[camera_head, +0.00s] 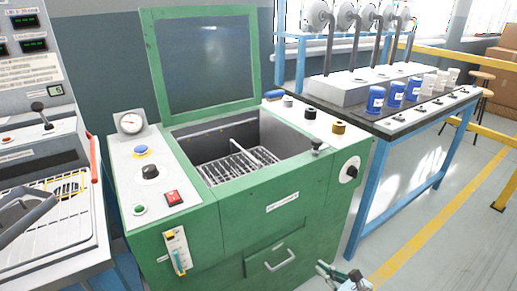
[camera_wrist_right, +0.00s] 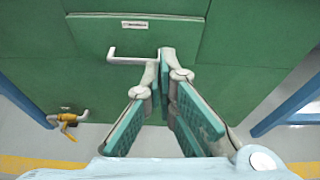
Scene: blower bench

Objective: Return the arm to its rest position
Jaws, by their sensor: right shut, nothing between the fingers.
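My right gripper (camera_head: 340,276) shows at the bottom edge of the head view, low in front of the green machine's right part. The right wrist view shows the same gripper (camera_wrist_right: 165,62) with its green-padded fingers together and nothing between them. In that view its tips overlap the right end of the white drawer handle (camera_wrist_right: 128,59); I cannot tell whether they touch it. In the head view the gripper is apart from the handle (camera_head: 281,262), to its right. My left gripper is in neither view.
The green machine (camera_head: 240,229) has its lid (camera_head: 203,58) raised over an open basin with a rack. A grey console (camera_head: 40,140) stands left. A blue-framed bench (camera_head: 362,200) with blue and white containers stands right. Grey floor (camera_head: 420,240) is free at lower right.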

